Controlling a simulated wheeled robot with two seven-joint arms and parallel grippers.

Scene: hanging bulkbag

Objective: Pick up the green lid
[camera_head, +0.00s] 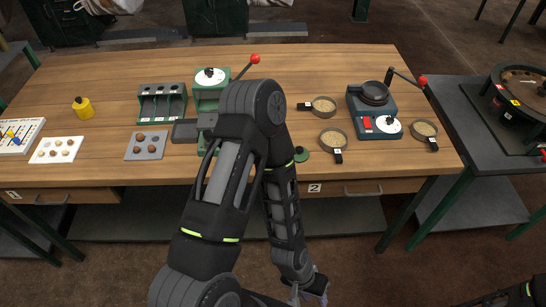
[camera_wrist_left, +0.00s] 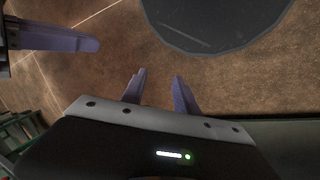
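The green lid (camera_head: 301,155) is a small round disc with a dark knob. It lies on the wooden table (camera_head: 240,170) near the front edge, partly hidden by my left arm in the head view. My left gripper (camera_head: 310,294) hangs low in front of the table, well below and apart from the lid. In the left wrist view its two fingers (camera_wrist_left: 159,76) stand apart with nothing between them. A purple finger (camera_wrist_left: 70,38) at the upper left of that view appears to belong to my right gripper; its opening cannot be made out.
Pans of grain (camera_head: 333,139) and a blue-grey device (camera_head: 373,110) stand right of the lid. A green press with a red-knobbed lever (camera_head: 210,78), a green rack (camera_head: 162,104) and a grey tray (camera_head: 146,146) stand left. Drawers (camera_head: 345,188) line the table front.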

